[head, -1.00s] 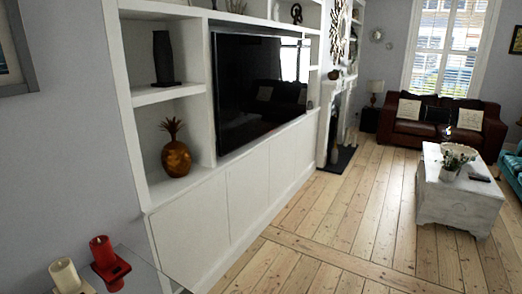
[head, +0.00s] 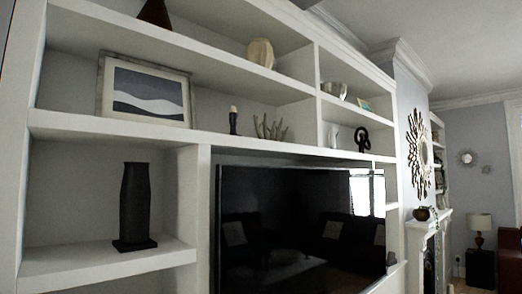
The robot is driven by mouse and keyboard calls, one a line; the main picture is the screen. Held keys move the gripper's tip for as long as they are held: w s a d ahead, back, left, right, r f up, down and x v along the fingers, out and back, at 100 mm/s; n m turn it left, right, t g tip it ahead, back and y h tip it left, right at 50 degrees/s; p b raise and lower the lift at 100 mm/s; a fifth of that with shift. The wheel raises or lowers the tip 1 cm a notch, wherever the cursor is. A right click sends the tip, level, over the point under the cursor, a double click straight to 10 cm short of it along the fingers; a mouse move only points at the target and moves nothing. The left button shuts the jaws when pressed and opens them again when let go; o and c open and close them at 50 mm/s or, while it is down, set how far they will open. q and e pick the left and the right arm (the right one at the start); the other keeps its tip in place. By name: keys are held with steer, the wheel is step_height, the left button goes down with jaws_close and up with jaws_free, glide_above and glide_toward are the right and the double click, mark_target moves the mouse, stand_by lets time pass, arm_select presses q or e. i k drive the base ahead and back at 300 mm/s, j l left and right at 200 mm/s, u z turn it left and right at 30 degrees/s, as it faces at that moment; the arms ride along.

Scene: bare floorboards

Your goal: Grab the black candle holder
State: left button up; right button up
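A small dark, nearly black holder (head: 234,123) with a pale candle-like top stands upright on the upper shelf, right of a framed picture. A tall black vase-like object (head: 135,203) on a square black base stands upright on the lower left shelf. I cannot tell for sure which of the two is the black candle holder. Neither of my grippers shows in the head view.
The white shelf unit (head: 110,133) surrounds a large black television (head: 290,225). The framed picture (head: 148,92), a branching ornament (head: 270,128) and a black looped ornament (head: 362,140) stand on the shelves. A fireplace mantel (head: 430,222) stands farther right.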

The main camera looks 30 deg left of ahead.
mark_target(233, 116)
steer(key=i+u, duration=0.25)
steer(key=i, duration=0.2)
steer(key=i+l+u, duration=0.2)
steer(key=i, duration=0.2)
steer(key=i+l+u, duration=0.25)
steer(key=i, duration=0.15)
